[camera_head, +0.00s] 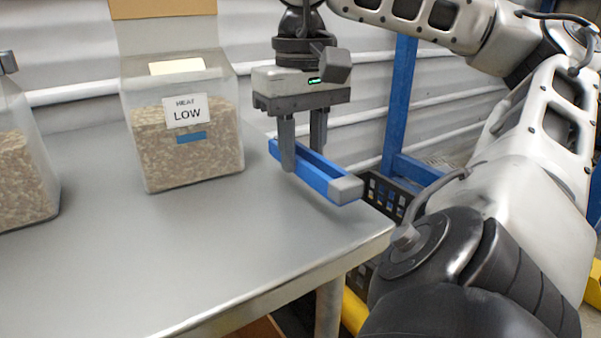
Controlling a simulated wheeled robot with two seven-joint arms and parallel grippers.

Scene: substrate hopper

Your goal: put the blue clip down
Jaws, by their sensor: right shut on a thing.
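The blue clip (318,174) is a long blue bar with a grey end block, near the right edge of the table. My right gripper (304,165) points down and is shut on the blue clip, its two grey fingers on either side of the bar. The clip's grey end points toward the lower right, close to the table's edge. I cannot tell whether the clip touches the tabletop or hangs just above it. My left gripper is not in view.
A clear hopper of brown substrate (165,170), labelled "HEAT LOW", stands left of the clip. Another clear container (22,165) stands at the far left. The grey table (190,260) is bare in front. A black crate (385,193) and blue post (398,105) are beyond its right edge.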

